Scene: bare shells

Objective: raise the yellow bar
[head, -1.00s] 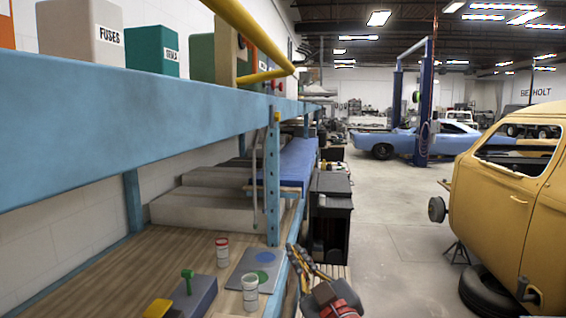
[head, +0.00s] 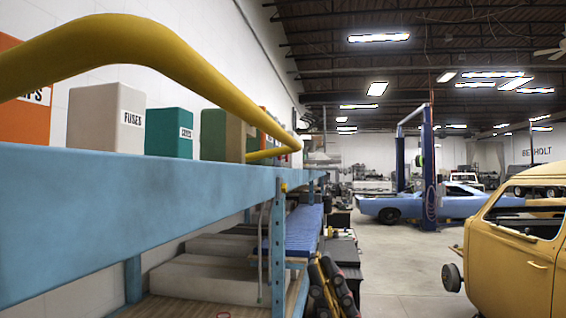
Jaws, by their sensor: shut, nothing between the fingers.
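The yellow bar (head: 135,38) is a thick bent tube in the head view. It runs from the left edge across the top, then slopes down to a bend near the upright post. From there a short arm turns back over the shelf. The bar stands in front of and above the blue shelf beam. The bar's far left end is out of view.
The blue shelf beam (head: 120,200) and post (head: 278,240) stand left of my gripper. Boxes, including one marked FUSES (head: 105,115), stand on the shelf behind the bar. Open floor (head: 395,265) lies right, before a yellow car body (head: 520,260).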

